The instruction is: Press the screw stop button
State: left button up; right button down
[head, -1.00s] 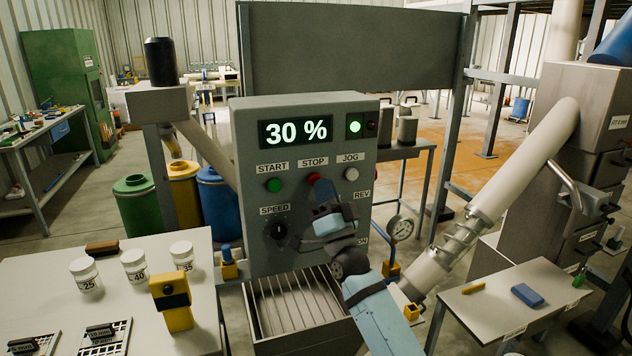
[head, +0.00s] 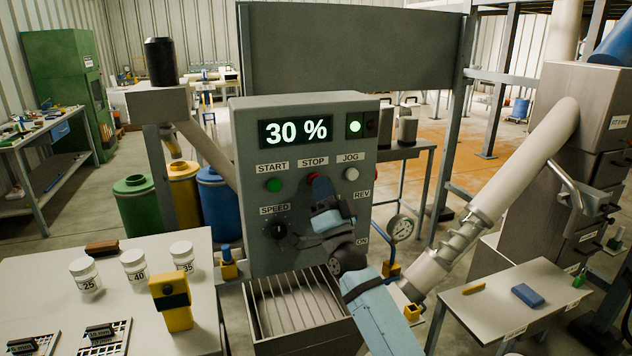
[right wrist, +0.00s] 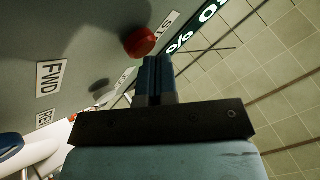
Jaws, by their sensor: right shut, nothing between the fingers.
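The red stop button (head: 312,177) sits under the STOP label on the grey control panel (head: 250,215), between the green start button (head: 274,185) and the white jog button (head: 351,174). My right gripper (head: 321,186) is shut and empty, its fingertips in front of the panel at the stop button and partly covering it. In the right wrist view the red button (right wrist: 139,42) stands out just beyond the closed fingertips (right wrist: 152,62). I cannot tell whether they touch. The display (head: 296,131) reads 30 % and a green lamp (head: 355,127) is lit. My left gripper is not in view.
The speed knob (head: 279,230) is lower on the panel. A slatted tray (head: 262,328) lies below it. A white table (head: 130,300) with jars is at left; a small table (head: 500,318) and slanted tube (head: 525,160) are at right.

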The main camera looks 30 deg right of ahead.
jog(key=shift+w, duration=0.25)
jog(key=shift+s, duration=0.15)
dwell(0.4)
jog(key=shift+s+a, duration=0.2)
jog(key=shift+s, duration=0.55)
jog(key=s+p, duration=0.1)
jog(key=s, duration=0.1)
jog(key=s+a, duration=0.1)
jog(key=s, duration=0.2)
jog(key=shift+p, duration=0.4)
jog(key=shift+w, duration=0.1)
dwell(0.4)
